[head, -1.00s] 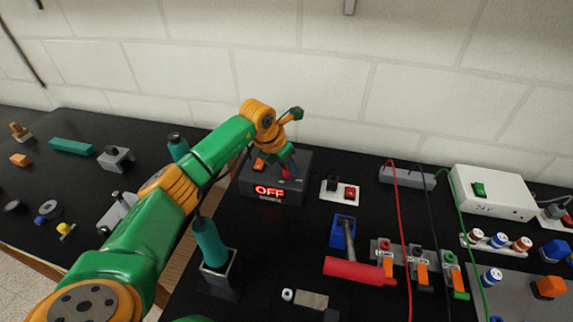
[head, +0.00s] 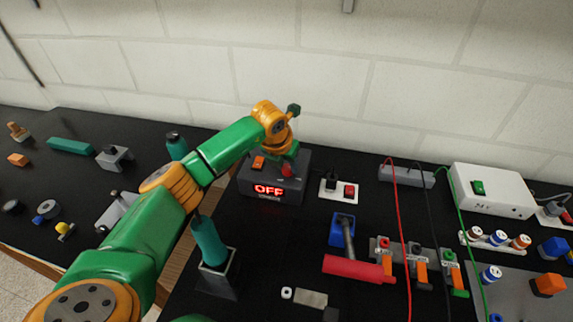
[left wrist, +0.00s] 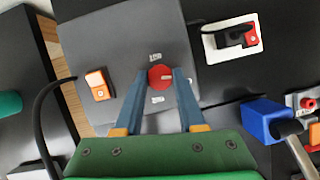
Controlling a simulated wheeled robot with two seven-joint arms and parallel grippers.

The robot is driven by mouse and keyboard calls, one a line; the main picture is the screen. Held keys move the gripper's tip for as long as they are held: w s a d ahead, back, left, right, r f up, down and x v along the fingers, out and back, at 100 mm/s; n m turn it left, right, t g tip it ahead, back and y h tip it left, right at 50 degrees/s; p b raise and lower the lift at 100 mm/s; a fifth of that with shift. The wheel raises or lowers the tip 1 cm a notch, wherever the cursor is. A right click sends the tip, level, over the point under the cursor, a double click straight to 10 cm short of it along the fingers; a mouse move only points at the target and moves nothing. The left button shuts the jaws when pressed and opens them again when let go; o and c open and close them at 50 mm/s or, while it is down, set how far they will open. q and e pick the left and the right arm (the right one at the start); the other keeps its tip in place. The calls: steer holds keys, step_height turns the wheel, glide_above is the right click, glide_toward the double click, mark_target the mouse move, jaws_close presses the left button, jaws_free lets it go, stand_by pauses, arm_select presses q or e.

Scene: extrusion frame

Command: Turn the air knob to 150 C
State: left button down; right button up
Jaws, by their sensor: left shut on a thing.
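The red air knob (left wrist: 160,77) is on the top of a dark grey station (left wrist: 105,30). In the left wrist view, the two blue fingers of my left gripper (left wrist: 163,80) hold it from both sides. A pale line crosses the knob's face. Small labels lie above and below it; the upper one seems to read 150. In the head view, the station (head: 297,193) shows OFF in red on its front. My left gripper (head: 289,166) reaches down over its top, partly covering the red knob (head: 286,171). My right gripper is not in view.
An orange switch (left wrist: 98,85) is left of the knob on the station. A white plate with a red switch (head: 349,190) stands right of the station. The wall is close behind.

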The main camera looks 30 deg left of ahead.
mark_target(283, 181)
arm_select(q)
steer(key=shift+w+r, duration=0.1)
steer(key=c, duration=0.5)
jaws_free()
steer(key=b+v, duration=0.2)
steer(key=v, duration=0.4)
steer(key=shift+r, duration=0.5)
